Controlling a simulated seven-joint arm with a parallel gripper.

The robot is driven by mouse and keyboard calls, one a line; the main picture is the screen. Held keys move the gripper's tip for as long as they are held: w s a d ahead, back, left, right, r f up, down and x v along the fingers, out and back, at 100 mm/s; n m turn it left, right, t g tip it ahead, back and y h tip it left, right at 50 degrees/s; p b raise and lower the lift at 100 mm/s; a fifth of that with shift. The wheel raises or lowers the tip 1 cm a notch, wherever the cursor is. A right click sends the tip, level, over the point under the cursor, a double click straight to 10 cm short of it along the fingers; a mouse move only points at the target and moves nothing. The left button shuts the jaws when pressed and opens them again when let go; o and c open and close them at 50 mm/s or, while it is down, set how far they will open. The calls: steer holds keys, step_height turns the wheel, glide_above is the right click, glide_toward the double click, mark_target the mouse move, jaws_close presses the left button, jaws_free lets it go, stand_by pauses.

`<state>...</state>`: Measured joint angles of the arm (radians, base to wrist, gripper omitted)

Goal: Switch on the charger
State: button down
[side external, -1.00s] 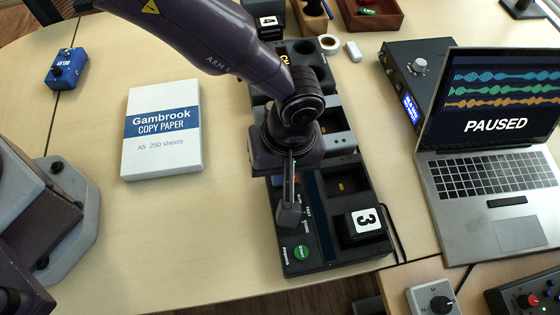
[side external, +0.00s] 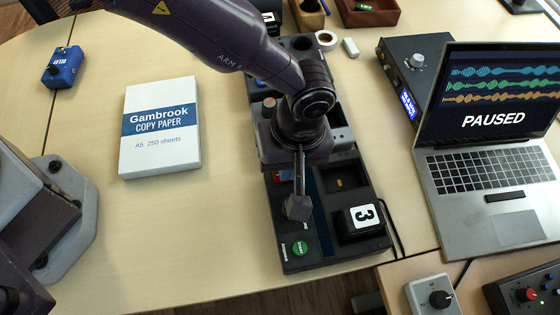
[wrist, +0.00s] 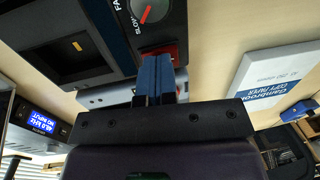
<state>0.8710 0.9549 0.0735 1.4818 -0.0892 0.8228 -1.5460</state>
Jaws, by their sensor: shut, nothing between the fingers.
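The charger (side external: 325,253) is a dark box at the table's front edge. It has a green START button (side external: 299,249) and a red switch (side external: 283,175). A battery marked 3 (side external: 361,217) sits in its front bay; the bay behind it (side external: 345,182) looks empty. In the wrist view, the gripper's blue fingers (wrist: 155,62) overlap part of the red switch (wrist: 160,51), beside a SLOW–FAST dial (wrist: 154,9). Whether they touch the charger is unclear.
A paper pack (side external: 160,128) lies left, with a blue pedal (side external: 63,67) beyond it. A laptop (side external: 485,160) showing PAUSED and a black box with a knob (side external: 408,75) stand right. A grey knob box (side external: 433,297) is at the front right. Table between paper and charger is clear.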

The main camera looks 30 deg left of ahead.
step_height(320, 180, up, 14)
steer(key=w+d, duration=0.1)
stand_by(0.5)
steer(key=shift+w, duration=0.1)
steer(key=shift+s+a, duration=0.45)
steer(key=shift+f, duration=0.1)
steer(key=f, duration=0.4)
steer(key=s+f, duration=0.1)
steer(key=f, duration=0.4)
steer(key=a+f, duration=0.1)
steer(key=f, duration=0.4)
steer(key=shift+s+a, duration=0.1)
steer(key=shift+s, duration=0.05)
steer(key=shift+r, duration=0.1)
